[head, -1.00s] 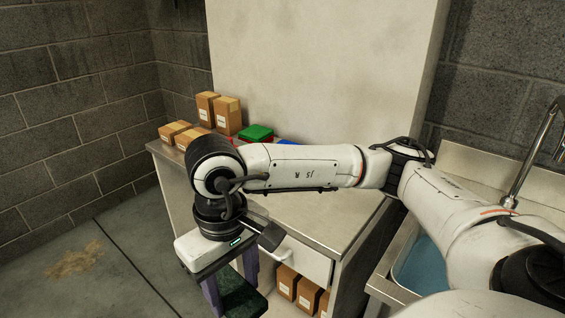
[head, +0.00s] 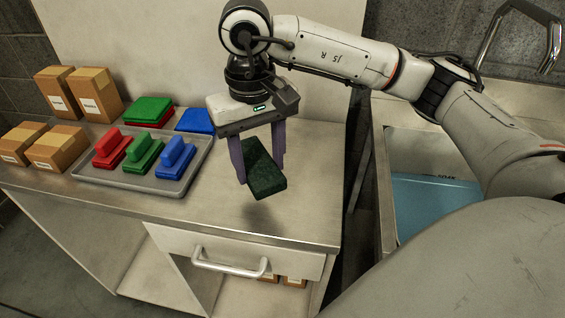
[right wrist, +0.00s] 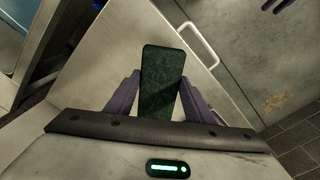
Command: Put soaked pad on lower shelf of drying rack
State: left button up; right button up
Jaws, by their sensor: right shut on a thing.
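My right gripper (head: 262,165) points down above the right part of the steel counter and is shut on a dark green pad (head: 265,181). The pad hangs tilted, clear of the counter top, with its shadow below. In the right wrist view the pad (right wrist: 162,80) stands out between the two purple fingers. Purple fingertips, seemingly of my left gripper (right wrist: 276,5), show at the top edge of the right wrist view; their opening is unclear. I cannot make out a drying rack in these frames.
A grey tray (head: 150,181) holds red, green and blue handled blocks. Flat green (head: 148,109) and blue (head: 195,121) pads lie behind it. Cardboard boxes (head: 57,149) stand at left. A sink with blue water (head: 430,205) is at right. The drawer handle (head: 230,266) sticks out in front.

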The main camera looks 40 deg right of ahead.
jog(key=w+d+f+m+b, duration=0.1)
jog(key=d, duration=0.1)
jog(key=w+d+f+m+b, duration=0.1)
jog(key=w+d, duration=0.1)
jog(key=w+d+f+m+b, duration=0.1)
jog(key=b, duration=0.1)
jog(key=shift+w+d+f, duration=0.15)
jog(key=shift+d+f, duration=0.15)
jog(key=shift+d, duration=0.1)
notch_tip(320, 180, down, 4)
jog(key=shift+f, duration=0.45)
